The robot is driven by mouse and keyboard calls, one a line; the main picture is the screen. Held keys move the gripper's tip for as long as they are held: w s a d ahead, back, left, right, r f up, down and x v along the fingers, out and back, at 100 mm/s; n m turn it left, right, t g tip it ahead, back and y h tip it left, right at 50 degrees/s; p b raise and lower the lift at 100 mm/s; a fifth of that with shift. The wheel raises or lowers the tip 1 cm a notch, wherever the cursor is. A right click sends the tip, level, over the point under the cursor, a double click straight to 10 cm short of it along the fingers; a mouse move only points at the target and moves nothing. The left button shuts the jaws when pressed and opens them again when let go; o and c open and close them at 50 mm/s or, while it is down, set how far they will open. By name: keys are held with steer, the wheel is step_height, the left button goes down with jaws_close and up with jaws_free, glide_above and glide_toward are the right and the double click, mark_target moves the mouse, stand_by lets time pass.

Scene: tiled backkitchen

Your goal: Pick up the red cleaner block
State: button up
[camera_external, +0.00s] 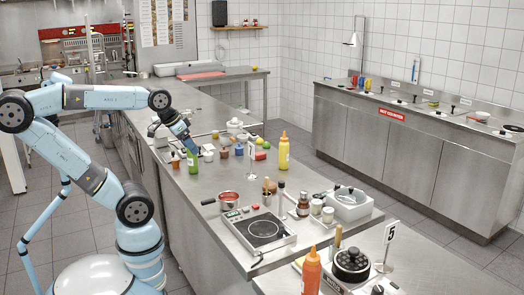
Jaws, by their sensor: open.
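My gripper (190,150) is above the left part of the long steel worktop (205,225), pointing down beside a green bottle (192,163). It is open, and I see nothing held in it. Several small items stand just right of it. A small reddish-brown item (224,153) is among them; it may be the red cleaner block, but it is too small to tell. My gripper is to its left and apart from it.
A red pot (229,200) and a hotplate (263,231) are nearer the camera. The worktop's left front area is clear.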

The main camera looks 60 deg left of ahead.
step_height(320, 180, up, 5)
steer(key=w+r+n+h, duration=0.2)
steer(key=w+n+h, duration=0.1)
steer(key=w+n, duration=0.55)
steer(key=n+t+y, duration=0.3)
steer(key=n+t, duration=0.5)
steer(key=n, duration=1.9)
glide_above(258, 153)
steer(key=s, duration=0.6)
step_height(258, 153, down, 3)
step_height(258, 153, down, 26)
steer(key=shift+d, duration=0.15)
steer(key=shift+w+f, duration=0.15)
steer(key=shift+f, duration=0.1)
steer(key=shift+w+f, duration=0.2)
steer(key=shift+w, duration=0.05)
steer(key=shift+x, duration=3.35)
steer(key=shift+d, duration=0.15)
